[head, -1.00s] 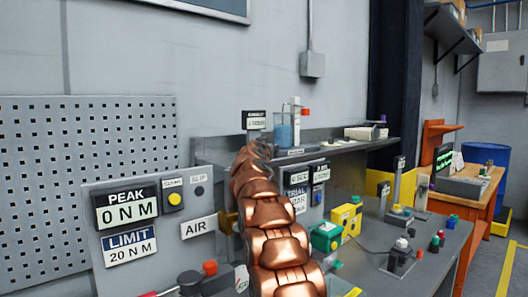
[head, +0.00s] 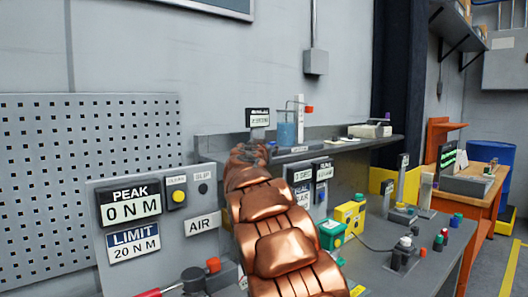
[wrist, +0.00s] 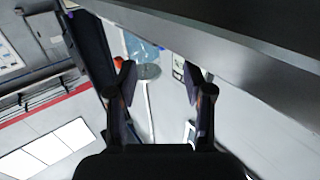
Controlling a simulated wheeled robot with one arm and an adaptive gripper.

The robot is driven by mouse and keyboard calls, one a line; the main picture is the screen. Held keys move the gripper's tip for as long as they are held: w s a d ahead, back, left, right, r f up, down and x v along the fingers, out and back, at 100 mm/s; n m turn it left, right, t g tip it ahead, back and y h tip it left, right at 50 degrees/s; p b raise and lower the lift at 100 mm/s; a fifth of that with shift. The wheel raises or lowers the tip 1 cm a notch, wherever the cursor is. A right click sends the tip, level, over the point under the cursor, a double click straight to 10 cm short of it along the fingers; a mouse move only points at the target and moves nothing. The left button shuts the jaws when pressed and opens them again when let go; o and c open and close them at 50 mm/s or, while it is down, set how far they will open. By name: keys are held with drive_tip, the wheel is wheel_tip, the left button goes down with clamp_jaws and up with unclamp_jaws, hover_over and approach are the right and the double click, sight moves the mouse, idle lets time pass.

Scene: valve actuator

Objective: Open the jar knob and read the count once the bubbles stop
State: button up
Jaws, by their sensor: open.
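The clear jar (head: 287,130) with blue liquid stands on the grey shelf, with a thin upright tube above it. A red knob (head: 309,109) sits at the jar's upper right. A small black-framed display (head: 258,117) stands left of the jar; its text is too small to read. Bubbles cannot be made out. My gripper is mostly hidden behind my copper arm in the head view, left of the jar. In the wrist view my gripper (wrist: 160,88) is open and empty. Beyond its fingers show the blue jar (wrist: 140,47) and red knob (wrist: 119,61), apart from them.
The grey shelf (head: 350,147) runs under the jar, and its edge seems close to the fingers in the wrist view (wrist: 245,50). Below are a panel with a PEAK display (head: 131,208) reading 0 NM, a green box (head: 331,234) and a yellow box (head: 350,216).

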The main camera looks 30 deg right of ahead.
drive_tip(key=shift+v, duration=1.75)
